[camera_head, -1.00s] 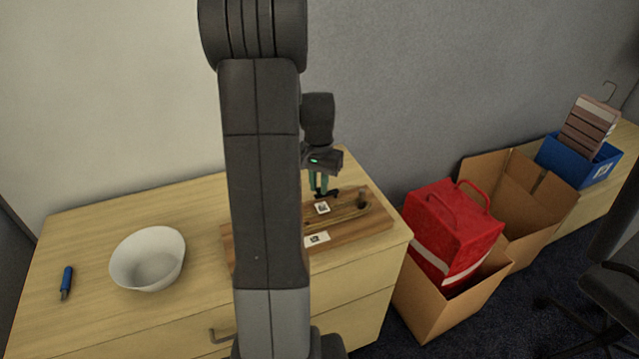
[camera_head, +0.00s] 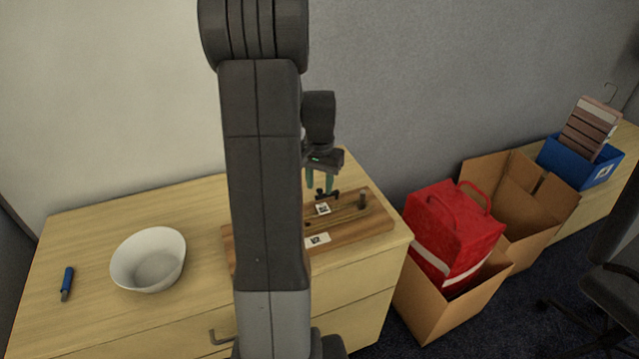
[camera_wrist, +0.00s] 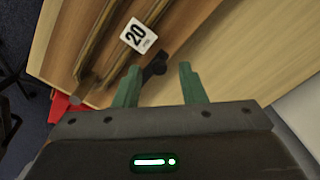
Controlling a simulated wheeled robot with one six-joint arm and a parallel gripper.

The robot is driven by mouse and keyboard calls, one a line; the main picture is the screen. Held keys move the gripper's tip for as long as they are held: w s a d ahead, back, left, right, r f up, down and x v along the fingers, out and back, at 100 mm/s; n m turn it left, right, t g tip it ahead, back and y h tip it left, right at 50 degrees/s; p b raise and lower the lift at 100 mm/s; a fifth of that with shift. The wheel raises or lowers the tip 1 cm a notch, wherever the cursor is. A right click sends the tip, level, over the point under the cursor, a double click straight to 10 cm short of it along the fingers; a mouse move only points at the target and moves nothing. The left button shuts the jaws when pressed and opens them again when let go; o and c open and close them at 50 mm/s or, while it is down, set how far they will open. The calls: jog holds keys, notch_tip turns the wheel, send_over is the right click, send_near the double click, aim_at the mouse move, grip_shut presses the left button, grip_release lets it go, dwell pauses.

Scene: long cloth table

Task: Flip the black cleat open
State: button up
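The black cleat (camera_head: 327,194) sits on the wooden board (camera_head: 370,233), near its back edge. In the wrist view the cleat (camera_wrist: 155,70) is a small dark piece with a rounded end, showing between and beyond my fingertips. I cannot tell exactly how its arm is turned. My gripper (camera_head: 319,184) is just above the cleat with its two green fingers apart. In the wrist view my gripper (camera_wrist: 158,67) is open and no object is clamped in it. A white tag marked 20 (camera_wrist: 137,35) lies beside the cleat.
A dark post (camera_head: 362,201) stands near the board's right end. Long brown strands (camera_wrist: 104,42) run along the board. A white bowl (camera_head: 148,260) and a blue-handled tool (camera_head: 67,283) are at left. A red bag (camera_head: 455,228) in a cardboard box is right of the table.

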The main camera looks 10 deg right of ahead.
aim_at(320, 189)
notch_tip(320, 189, up, 13)
jog(key=shift+r+p, duration=0.15)
jog(key=shift+p, duration=0.15)
notch_tip(320, 189, down, 14)
jog(key=shift+b, duration=0.35)
dwell(0.4)
